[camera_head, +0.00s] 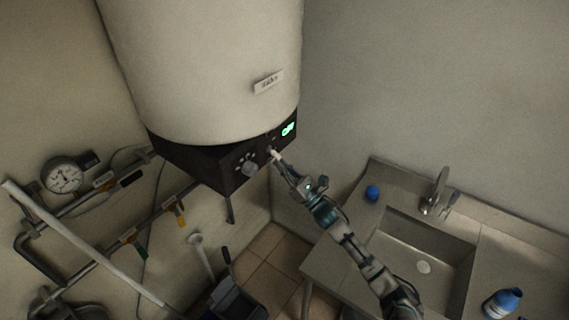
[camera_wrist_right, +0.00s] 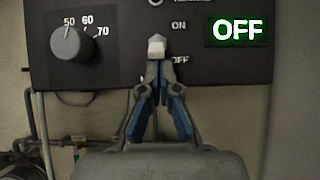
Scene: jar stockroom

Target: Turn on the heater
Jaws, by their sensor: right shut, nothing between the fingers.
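The heater (camera_head: 205,65) is a large white tank with a black control panel (camera_head: 225,170) at its bottom. The panel's display (camera_head: 288,130) glows green and reads OFF in the right wrist view (camera_wrist_right: 237,30). ON and OFF labels stand one above the other left of the display. My right gripper (camera_head: 277,157) is at the panel front, shut and empty. In the wrist view its fingertips (camera_wrist_right: 157,64) meet beside the labels, at a pale block. I cannot tell whether this block is the switch lever or the fingertips, nor whether they touch. My left gripper is out of view.
A temperature knob (camera_wrist_right: 72,44) is left of the gripper on the panel. Pipes with a gauge (camera_head: 63,178) run along the left wall. A sink (camera_head: 425,255), a blue cap (camera_head: 372,192) and a blue bottle (camera_head: 502,303) are on the right counter.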

